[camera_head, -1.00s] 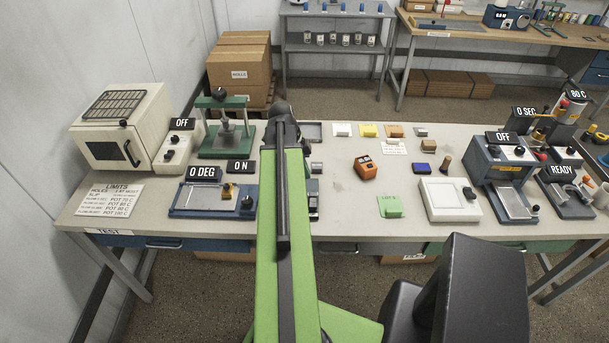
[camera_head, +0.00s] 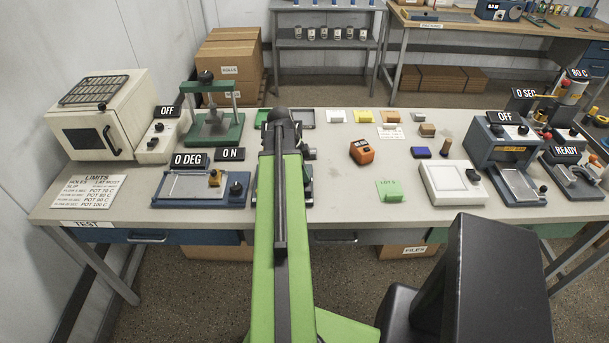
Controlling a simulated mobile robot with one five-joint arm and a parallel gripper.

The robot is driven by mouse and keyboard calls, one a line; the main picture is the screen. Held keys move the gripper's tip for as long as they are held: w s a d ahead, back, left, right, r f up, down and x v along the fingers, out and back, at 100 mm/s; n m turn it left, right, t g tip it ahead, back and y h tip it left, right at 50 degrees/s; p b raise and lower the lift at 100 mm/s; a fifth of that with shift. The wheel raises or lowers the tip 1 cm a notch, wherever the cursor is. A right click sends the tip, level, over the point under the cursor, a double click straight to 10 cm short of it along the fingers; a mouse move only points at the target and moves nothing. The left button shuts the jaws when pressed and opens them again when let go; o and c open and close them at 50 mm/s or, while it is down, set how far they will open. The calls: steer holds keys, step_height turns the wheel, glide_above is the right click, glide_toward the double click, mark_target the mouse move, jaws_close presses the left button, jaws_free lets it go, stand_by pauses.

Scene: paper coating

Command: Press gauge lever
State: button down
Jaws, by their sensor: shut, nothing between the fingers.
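I cannot tell for certain which device is the gauge. At the right, a device with a READY sign (camera_head: 565,151) has a dark base and a metal part (camera_head: 578,174). My arm reaches forward over the bench's left middle, ending in a dark rounded joint. My gripper's fingers are hidden behind the arm, so their contact with anything cannot be seen.
Bare bench top lies right of my arm.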

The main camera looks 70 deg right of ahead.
steer(key=shift+f, duration=0.15)
steer(key=shift+a, duration=0.1)
steer(key=shift+s+a, duration=0.25)
steer(key=shift+a, duration=0.45)
steer(key=shift+p, duration=0.3)
steer(key=d+p+v, duration=0.2)
steer(key=p+v, duration=1.1)
steer(key=v, duration=0.1)
steer(key=shift+s+a+r+p, duration=0.2)
steer(key=shift+s+a+p, duration=0.1)
steer(key=shift+s+a, duration=0.1)
